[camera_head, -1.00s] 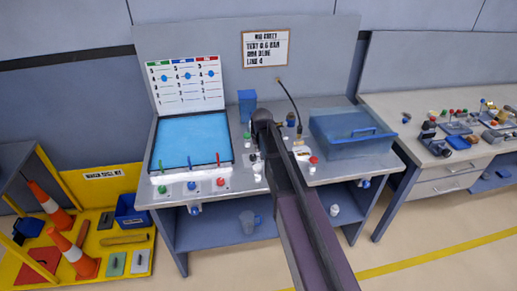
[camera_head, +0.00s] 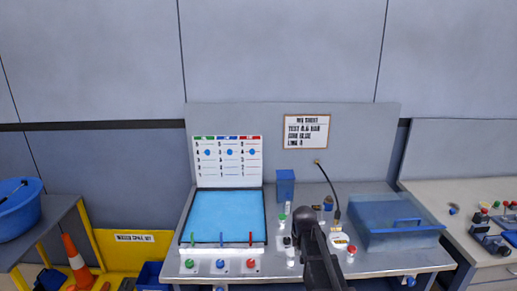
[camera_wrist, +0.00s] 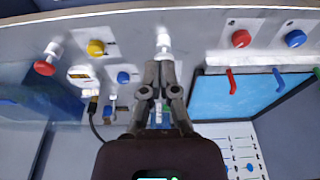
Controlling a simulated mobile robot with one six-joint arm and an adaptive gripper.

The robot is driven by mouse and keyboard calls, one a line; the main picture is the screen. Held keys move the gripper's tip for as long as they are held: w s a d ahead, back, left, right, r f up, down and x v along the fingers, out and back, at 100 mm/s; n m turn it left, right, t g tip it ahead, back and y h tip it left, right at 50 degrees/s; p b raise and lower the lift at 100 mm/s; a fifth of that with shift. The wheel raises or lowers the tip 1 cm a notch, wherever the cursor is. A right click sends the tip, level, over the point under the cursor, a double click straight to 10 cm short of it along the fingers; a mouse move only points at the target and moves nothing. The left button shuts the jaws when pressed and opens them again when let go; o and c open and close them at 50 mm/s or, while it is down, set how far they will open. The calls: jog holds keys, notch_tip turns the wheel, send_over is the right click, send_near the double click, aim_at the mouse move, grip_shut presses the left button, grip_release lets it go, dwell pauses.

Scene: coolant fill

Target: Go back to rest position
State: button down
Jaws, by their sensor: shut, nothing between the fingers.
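My gripper (camera_wrist: 160,75) is shut and empty in the wrist view, with its fingertips together over the bench top. It also shows in the head view (camera_head: 308,222), above the front middle of the bench (camera_head: 335,265). A white fitting (camera_wrist: 163,42) stands just beyond the fingertips in the wrist view; I cannot tell whether they touch it. A blue tray panel (camera_head: 224,216) with green, blue and red levers is left of my gripper. A round white gauge (camera_head: 339,240) with a black hose (camera_head: 328,182) is on its right.
A blue clear-sided bin (camera_head: 395,225) stands at the bench's right, and a blue box (camera_head: 285,186) at the back. A red-capped fitting (camera_head: 351,253) is near the front edge. A side bench (camera_head: 440,190) with small parts is at right, and an orange cone (camera_head: 75,262) at lower left.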

jog(key=s+f+g+b, duration=0.2)
jog(key=s+f, duration=0.1)
jog(key=s, duration=1.5)
jog(key=shift+d+f, duration=0.2)
jog(key=shift+d, duration=0.15)
